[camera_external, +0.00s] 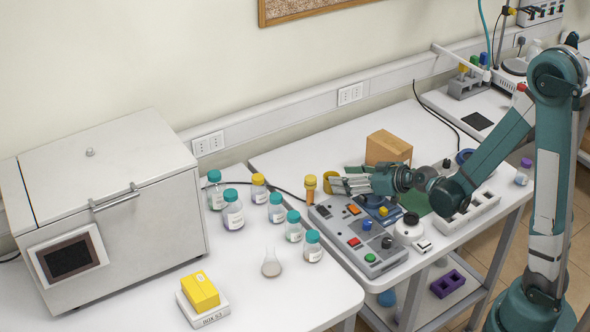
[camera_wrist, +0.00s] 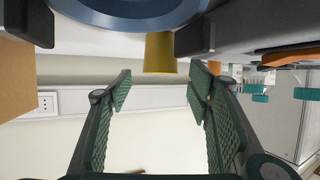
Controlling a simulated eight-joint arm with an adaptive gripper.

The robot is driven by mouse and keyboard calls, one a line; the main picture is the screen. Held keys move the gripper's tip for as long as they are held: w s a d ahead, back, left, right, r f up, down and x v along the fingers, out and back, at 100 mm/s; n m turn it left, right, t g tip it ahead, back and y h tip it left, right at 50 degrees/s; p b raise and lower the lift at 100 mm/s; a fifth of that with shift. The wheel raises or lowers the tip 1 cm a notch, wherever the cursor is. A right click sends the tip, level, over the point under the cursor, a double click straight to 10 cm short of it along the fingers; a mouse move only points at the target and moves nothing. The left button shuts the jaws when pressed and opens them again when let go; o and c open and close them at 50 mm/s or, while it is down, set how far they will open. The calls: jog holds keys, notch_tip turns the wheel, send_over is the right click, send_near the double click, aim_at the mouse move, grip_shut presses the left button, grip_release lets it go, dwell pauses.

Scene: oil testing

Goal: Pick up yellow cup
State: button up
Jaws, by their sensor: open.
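The yellow cup (camera_external: 330,182) stands on the white table, partly hidden by my fingers in the external view. It also shows in the wrist view (camera_wrist: 160,52), which is upside down, near the middle and roughly lined up with the gap between my fingers. My gripper (camera_external: 348,180) is level, points left, and is right at the cup in the external view. In the wrist view, its green-padded fingers (camera_wrist: 162,88) are apart with nothing held between them. Contact with the cup cannot be told.
A grey control panel (camera_external: 350,242) with buttons lies in front of the cup. An amber bottle with a yellow cap (camera_external: 310,189) stands to its left. A cardboard box (camera_external: 389,147) stands behind my gripper. Several capped bottles (camera_external: 276,208) stand on the left table.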

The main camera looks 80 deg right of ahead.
aim_at(325, 176)
jog(key=shift+w, duration=0.15)
jog(key=shift+b+x, duration=0.65)
jog(key=shift+x, duration=1.95)
jog(key=c, duration=0.9)
